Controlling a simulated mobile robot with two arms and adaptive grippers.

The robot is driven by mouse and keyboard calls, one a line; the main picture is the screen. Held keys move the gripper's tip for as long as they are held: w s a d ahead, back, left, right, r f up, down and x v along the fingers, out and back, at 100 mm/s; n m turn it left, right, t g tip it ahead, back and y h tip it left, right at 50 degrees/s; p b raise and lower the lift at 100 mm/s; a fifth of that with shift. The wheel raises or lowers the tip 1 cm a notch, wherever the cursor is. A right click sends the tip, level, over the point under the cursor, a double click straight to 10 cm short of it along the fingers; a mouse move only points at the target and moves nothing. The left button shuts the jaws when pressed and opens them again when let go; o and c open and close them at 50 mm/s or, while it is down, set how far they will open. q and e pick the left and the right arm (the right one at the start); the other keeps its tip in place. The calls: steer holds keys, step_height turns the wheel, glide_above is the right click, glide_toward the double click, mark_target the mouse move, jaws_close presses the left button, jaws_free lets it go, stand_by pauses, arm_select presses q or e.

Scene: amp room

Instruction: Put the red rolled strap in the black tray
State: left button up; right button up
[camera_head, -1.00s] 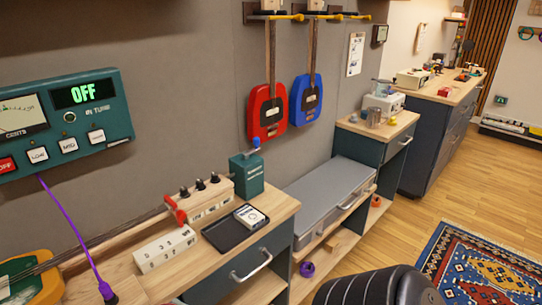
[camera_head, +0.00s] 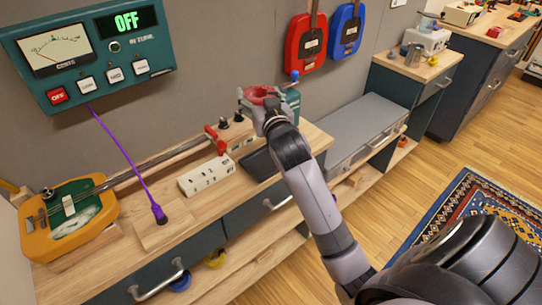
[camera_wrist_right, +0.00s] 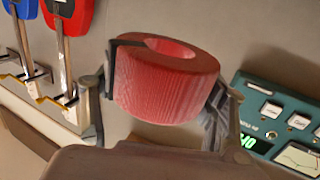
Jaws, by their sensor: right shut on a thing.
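The red rolled strap (camera_head: 262,92) is held in my right gripper (camera_head: 262,99), raised above the back of the wooden bench. In the right wrist view the strap (camera_wrist_right: 165,88) sits between the two fingers of the gripper (camera_wrist_right: 160,100), which are shut on its sides; its round hole faces up. The black tray (camera_head: 257,165) lies on the bench, below and nearer than the gripper. My right forearm hides the tray's right part and whatever lies there. My left gripper is not in view.
A white power strip (camera_head: 207,176) lies left of the tray. A box with black knobs and a red switch (camera_head: 229,138) stands behind it. A teal canister (camera_head: 292,101) is partly hidden behind the gripper. A grey case (camera_head: 372,125) lies to the right.

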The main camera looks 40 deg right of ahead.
steer(key=shift+w+d+f+b, duration=0.1)
steer(key=shift+f+b, duration=0.75)
steer(key=shift+f, duration=8.95)
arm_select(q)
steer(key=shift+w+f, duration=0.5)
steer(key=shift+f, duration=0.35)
arm_select(e)
steer(key=shift+f+b, duration=0.5)
steer(key=shift+f, duration=0.1)
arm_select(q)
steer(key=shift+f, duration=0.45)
arm_select(e)
steer(key=o, duration=1.2)
